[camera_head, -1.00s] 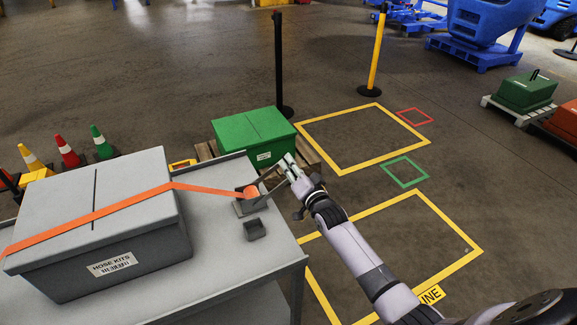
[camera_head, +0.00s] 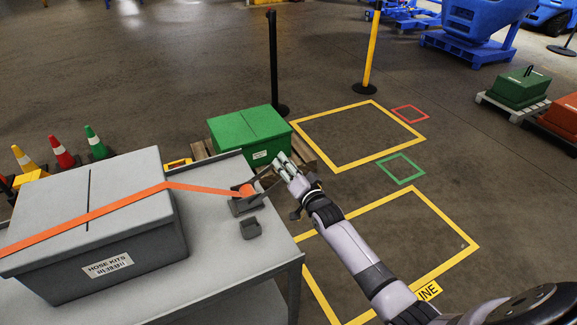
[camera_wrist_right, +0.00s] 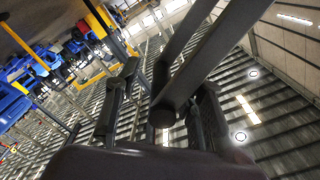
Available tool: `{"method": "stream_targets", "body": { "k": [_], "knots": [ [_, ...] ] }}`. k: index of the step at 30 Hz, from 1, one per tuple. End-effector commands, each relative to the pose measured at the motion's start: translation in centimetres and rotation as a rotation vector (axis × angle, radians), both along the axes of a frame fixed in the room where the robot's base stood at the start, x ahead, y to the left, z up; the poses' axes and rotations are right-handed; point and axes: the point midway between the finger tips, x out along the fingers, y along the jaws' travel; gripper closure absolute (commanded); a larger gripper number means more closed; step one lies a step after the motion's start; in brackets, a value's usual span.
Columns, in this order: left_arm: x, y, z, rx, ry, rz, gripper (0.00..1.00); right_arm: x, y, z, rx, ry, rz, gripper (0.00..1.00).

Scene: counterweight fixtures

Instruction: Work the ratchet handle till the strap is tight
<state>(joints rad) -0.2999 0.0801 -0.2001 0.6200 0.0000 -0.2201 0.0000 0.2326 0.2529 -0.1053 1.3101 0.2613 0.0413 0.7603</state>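An orange strap (camera_head: 132,199) runs over the grey lidded box labelled HOSE KITS (camera_head: 110,263) and down to a ratchet (camera_head: 243,205) on the grey bench top. Orange webbing shows at the ratchet's spool. Its grey handle (camera_head: 265,174) slants up and right toward my right gripper (camera_head: 283,165). In the right wrist view the handle (camera_wrist_right: 222,58) shows as two dark bars with a cross rod between my gripper's fingers (camera_wrist_right: 162,108). A gap shows between the left finger and the rod, so the fingers look open around it. My left gripper is not in view.
A small dark grey block (camera_head: 250,229) sits on the bench near the ratchet. A green box (camera_head: 249,128) on a pallet stands behind the bench, with a black post (camera_head: 275,70) beyond. Traffic cones (camera_head: 62,152) stand at left. Yellow-marked floor (camera_head: 390,255) at right is clear.

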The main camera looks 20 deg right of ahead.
Motion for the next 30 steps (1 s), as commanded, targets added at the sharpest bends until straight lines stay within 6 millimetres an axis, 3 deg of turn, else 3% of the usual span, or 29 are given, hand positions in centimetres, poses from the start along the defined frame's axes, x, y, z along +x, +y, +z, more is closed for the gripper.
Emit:
{"method": "stream_targets", "body": {
  "k": [8,21,30],
  "knots": [
    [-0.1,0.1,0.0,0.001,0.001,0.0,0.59,-1.7,0.0,0.0,0.001,-0.001,0.001,0.64],
    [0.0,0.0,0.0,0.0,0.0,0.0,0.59,-9.9,-0.3,0.0,-0.001,0.001,0.0,0.64],
    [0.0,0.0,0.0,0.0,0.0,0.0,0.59,-12.0,-0.4,0.1,-0.001,0.0,0.0,0.64]
  ]
}}
